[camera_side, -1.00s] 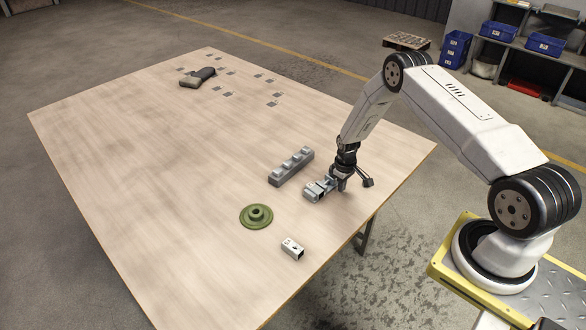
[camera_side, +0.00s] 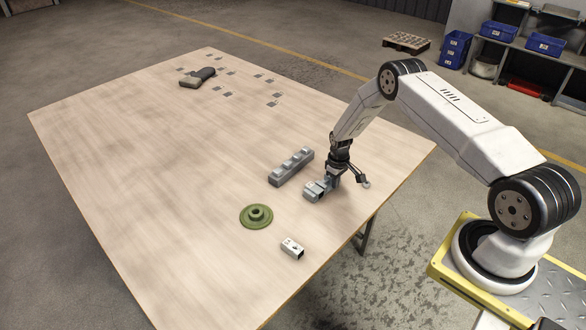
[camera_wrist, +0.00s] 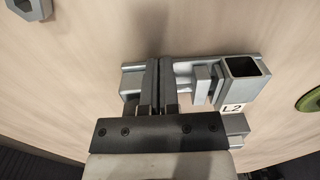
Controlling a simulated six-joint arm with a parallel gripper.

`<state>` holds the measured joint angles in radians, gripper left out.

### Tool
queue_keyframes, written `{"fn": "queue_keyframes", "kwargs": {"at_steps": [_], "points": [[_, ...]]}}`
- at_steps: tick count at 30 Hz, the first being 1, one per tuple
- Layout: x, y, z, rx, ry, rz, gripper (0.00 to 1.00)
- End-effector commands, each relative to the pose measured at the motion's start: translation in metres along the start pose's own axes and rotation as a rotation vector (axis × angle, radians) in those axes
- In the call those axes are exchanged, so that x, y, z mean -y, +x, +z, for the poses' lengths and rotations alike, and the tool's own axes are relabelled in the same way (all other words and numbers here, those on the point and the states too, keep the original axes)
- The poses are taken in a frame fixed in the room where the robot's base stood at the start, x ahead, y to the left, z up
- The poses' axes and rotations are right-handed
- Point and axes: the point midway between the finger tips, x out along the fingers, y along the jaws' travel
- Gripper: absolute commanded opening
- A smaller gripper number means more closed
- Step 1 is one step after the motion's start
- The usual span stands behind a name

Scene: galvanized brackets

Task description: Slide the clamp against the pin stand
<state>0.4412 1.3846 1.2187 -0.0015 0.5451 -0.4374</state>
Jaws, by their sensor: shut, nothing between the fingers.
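The clamp (camera_side: 314,193) is a grey metal fixture near the table's right edge. The wrist view shows its long base and jaw block, with a square tube (camera_wrist: 246,78) labelled L2 at its right end. The green round base with a raised hub (camera_side: 257,215) looks like the pin stand. It stands left of and nearer than the clamp, with bare table between them; its edge shows in the wrist view (camera_wrist: 309,101). My gripper (camera_wrist: 160,64) is shut and empty, its fingers together at the clamp's left part. Contact cannot be told. In the side view my gripper (camera_side: 335,179) is behind the clamp.
A grey bar with several raised blocks (camera_side: 290,167) lies just beyond the clamp. A small pale bracket (camera_side: 293,249) lies near the front right edge. A dark-handled tool (camera_side: 197,77) and several small grey plates (camera_side: 228,94) lie far back. The table's left half is clear.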

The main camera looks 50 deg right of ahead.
Motion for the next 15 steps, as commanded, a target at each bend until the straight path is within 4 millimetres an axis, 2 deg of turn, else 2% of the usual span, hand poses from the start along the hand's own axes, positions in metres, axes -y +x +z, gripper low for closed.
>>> {"fn": "queue_keyframes", "kwargs": {"at_steps": [3, 15], "points": [[0.001, -0.001, -0.015, -0.010, -0.004, 0.004, 0.00], [0.000, -0.002, -0.048, -0.012, -0.003, 0.004, 0.00]]}}
